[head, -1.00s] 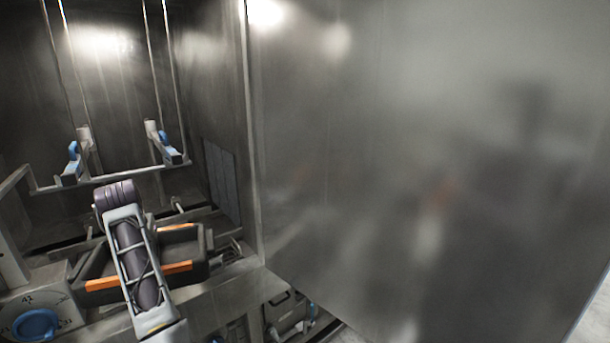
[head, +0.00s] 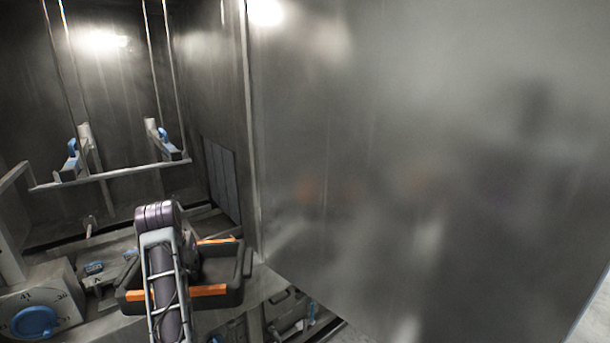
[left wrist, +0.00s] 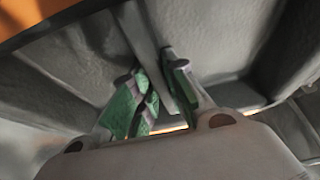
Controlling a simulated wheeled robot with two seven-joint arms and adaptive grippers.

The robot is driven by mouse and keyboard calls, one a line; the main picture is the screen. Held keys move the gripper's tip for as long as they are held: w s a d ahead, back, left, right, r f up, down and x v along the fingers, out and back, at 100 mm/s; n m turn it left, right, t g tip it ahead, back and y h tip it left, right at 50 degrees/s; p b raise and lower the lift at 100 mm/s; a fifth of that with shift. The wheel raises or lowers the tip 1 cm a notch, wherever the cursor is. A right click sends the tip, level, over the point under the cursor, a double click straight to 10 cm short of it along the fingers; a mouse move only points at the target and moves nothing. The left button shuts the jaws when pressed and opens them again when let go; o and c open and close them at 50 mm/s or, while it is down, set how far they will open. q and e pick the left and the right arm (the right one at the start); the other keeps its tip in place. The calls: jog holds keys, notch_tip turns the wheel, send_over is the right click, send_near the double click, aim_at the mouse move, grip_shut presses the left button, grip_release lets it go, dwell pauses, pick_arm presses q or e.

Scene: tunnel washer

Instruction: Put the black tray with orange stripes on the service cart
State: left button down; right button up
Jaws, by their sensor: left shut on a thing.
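The black tray with orange stripes (head: 215,277) is at the lower left of the head view, near the right edge of the washer opening. My left arm crosses in front of it and hides part of it. In the left wrist view, the green-padded fingers of my left gripper (left wrist: 163,98) are closed on a wall or divider of the tray (left wrist: 220,35). The tray's underside is hidden, so I cannot tell how high it is held. I cannot make out the service cart for certain. My right gripper is not in view.
A large steel panel (head: 420,170) fills the right side. A rack frame (head: 110,174) with blue-tipped nozzles stands behind the tray. A box with a blue dial (head: 35,321) is at the lower left. Grey equipment (head: 288,308) shows low, right of the tray.

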pick_arm(q)
jog(key=shift+m, duration=0.4)
jog(key=d+f, duration=0.1)
jog(key=s+d+f, duration=0.1)
jog(key=d+f, duration=0.1)
jog(key=shift+s+d+f, duration=0.1)
jog(key=shift+s+f, duration=0.2)
jog(key=shift+f, duration=0.1)
jog(key=s+d+f+b, duration=0.1)
jog(key=s+d+f, duration=0.1)
jog(key=f, duration=0.3)
jog(key=s+d+f, duration=0.2)
jog(key=s+f, duration=0.2)
jog(key=f, duration=0.2)
jog(key=s+d+f+m+b, duration=0.1)
jog(key=s+d+f, duration=0.1)
jog(key=s+f, duration=0.2)
jog(key=shift+d+f+h+b, duration=0.25)
jog(key=shift+f+h+b, duration=0.1)
jog(key=shift+f, duration=0.75)
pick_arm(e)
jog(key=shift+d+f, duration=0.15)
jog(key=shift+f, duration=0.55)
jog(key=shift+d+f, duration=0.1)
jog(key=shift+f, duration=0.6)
pick_arm(q)
jog(key=shift+d, duration=0.1)
